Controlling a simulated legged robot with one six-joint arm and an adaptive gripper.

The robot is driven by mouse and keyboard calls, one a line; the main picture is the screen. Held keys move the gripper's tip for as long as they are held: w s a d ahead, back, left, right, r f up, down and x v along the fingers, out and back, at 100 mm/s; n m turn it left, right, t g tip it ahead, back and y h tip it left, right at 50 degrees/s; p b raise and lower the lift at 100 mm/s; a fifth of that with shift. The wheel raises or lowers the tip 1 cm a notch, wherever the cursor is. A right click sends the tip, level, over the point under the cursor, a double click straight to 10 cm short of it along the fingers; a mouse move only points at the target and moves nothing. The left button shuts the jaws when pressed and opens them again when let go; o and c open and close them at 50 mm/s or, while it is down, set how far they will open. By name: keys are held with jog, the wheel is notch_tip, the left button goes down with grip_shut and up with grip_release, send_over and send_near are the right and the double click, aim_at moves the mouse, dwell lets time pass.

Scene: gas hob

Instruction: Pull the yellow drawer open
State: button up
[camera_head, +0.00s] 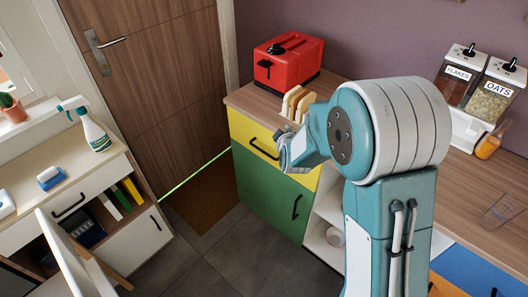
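The yellow drawer (243,128) is at the top of the counter's left unit, above a green door. Its front looks flush with the unit. Its black bar handle (262,150) shows at the middle of the front. My gripper (287,157) is in front of the drawer's right part, just right of the handle. My arm and wrist hide part of the drawer front. The fingers are small and partly hidden, so I cannot tell whether they are open or touch the handle.
The green door (262,196) has its own black handle. A red toaster (288,60) and a rack of bread slices (297,103) stand on the counter (245,97). Flakes and oats dispensers (490,100) are at the right. A chair (75,255) is at lower left. Grey floor before the drawer is free.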

jog(key=w+a+f+n+t, duration=0.2)
jog(key=a+f+n, duration=0.1)
jog(key=f, duration=0.7)
jog(key=n+t, duration=0.2)
jog(key=n, duration=0.1)
send_near(264, 152)
jog(key=w, duration=0.3)
jog(key=w+a+f, duration=0.1)
jog(key=w, duration=0.6)
jog(key=shift+w+a+f, duration=0.15)
jog(key=shift+w+f, duration=0.1)
jog(key=shift+f, duration=0.15)
jog(key=shift+c, duration=0.3)
grip_shut()
